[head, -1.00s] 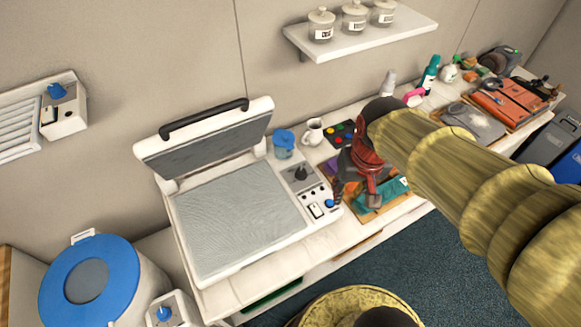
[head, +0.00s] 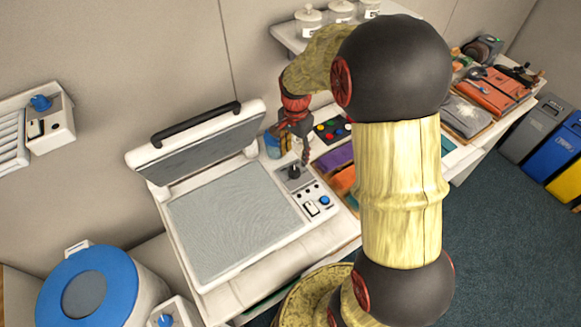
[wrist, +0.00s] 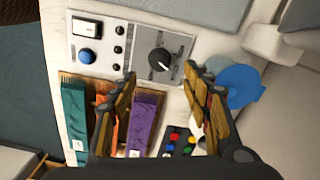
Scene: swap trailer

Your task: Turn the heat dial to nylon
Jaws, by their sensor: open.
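The heat dial (wrist: 160,60) is a dark round knob with a pale pointer mark, set on a grey plate of the press's control panel. It also shows in the head view (head: 294,172). The marks around it are too small to read. The heat press (head: 235,215) stands open, its lid raised. My gripper (wrist: 157,82) is open and empty, its fingertips apart on either side of the dial's near edge in the wrist view. In the head view my gripper (head: 299,150) hangs just above the dial. I cannot tell whether it touches.
A blue button (wrist: 87,57) and a white switch (wrist: 86,28) sit beside the dial. A blue-lidded cup (head: 272,145) stands close behind my gripper. Coloured cloths (wrist: 143,122) and a board of coloured dots (wrist: 179,141) lie near the press.

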